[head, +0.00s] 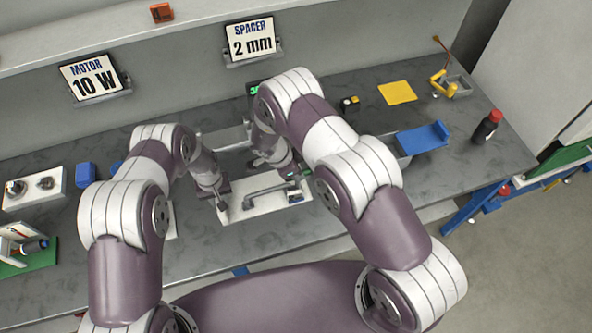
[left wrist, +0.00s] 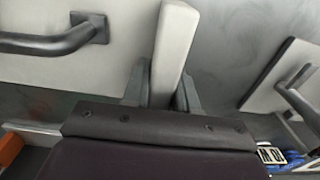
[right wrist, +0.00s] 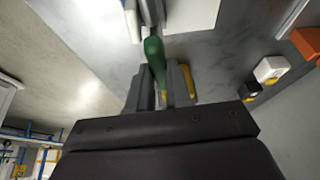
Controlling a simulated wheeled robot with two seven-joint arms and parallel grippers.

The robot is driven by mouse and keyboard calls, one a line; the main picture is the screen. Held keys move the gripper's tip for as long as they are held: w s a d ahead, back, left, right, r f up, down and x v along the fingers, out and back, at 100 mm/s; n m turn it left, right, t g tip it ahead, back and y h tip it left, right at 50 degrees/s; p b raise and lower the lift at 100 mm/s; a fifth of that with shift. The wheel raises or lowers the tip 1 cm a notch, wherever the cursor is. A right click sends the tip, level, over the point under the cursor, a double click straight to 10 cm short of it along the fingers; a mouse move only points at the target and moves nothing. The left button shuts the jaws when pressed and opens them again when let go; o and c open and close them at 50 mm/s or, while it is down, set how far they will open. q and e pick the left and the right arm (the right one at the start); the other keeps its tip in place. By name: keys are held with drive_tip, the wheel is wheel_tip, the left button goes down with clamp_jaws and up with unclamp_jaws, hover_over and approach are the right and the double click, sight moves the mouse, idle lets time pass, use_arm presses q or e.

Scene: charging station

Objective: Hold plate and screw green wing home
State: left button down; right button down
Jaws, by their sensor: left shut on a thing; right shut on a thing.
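A white plate (head: 240,212) with a grey bar handle (head: 265,190) lies on the bench in front of me. My left gripper (head: 221,194) is at its left end; in the left wrist view its fingers (left wrist: 162,88) are shut on a pale upright edge (left wrist: 175,45) of the plate. My right gripper (head: 292,176) is above the plate's right part. In the right wrist view its fingers (right wrist: 160,88) are shut on the green wing (right wrist: 154,58), which meets a grey shaft at its far end. The wing's seating is hidden.
A blue tray (head: 422,138), a yellow sheet (head: 397,93) and a red-capped bottle (head: 487,127) are at the right of the bench. A white block with round knobs (head: 35,187) and a green-based fixture (head: 25,250) are at the left. Signs hang on the back wall.

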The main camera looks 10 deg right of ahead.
idle(0.4)
drive_tip(key=c, duration=1)
unclamp_jaws()
drive_tip(key=shift+c, duration=0.2)
drive_tip(key=v, duration=1.2)
use_arm(q)
drive_tip(key=c, duration=0.8)
unclamp_jaws()
